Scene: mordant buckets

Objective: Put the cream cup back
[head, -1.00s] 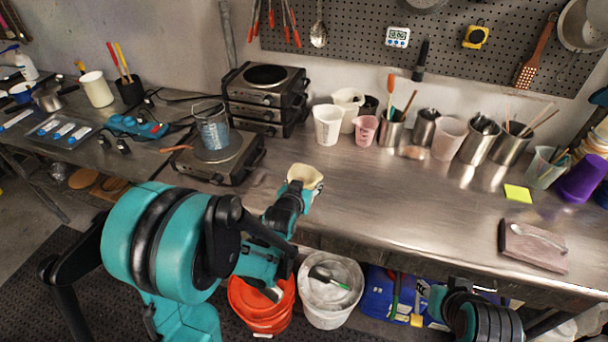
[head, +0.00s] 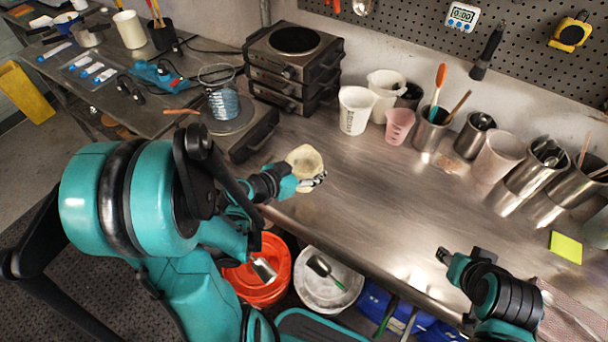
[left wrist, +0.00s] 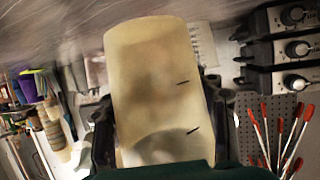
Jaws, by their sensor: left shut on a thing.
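The cream cup (head: 304,160) is held in my left gripper (head: 308,183), above the front part of the steel bench, apart from the other cups. In the left wrist view the cream cup (left wrist: 155,85) fills the middle, with dark fingers of the left gripper (left wrist: 160,125) on both sides of it. Two short dark marks show on its wall. My right gripper (head: 458,258) is at the lower right near the bench's front edge, with nothing seen in it; its finger gap is not clear.
White beakers (head: 356,110), a pink cup (head: 399,126) and steel tool holders (head: 432,129) line the back of the bench (head: 370,205). A hot plate (head: 236,128) with a glass beaker stands left. The bench middle is clear. Orange (head: 262,285) and white (head: 330,285) buckets stand below.

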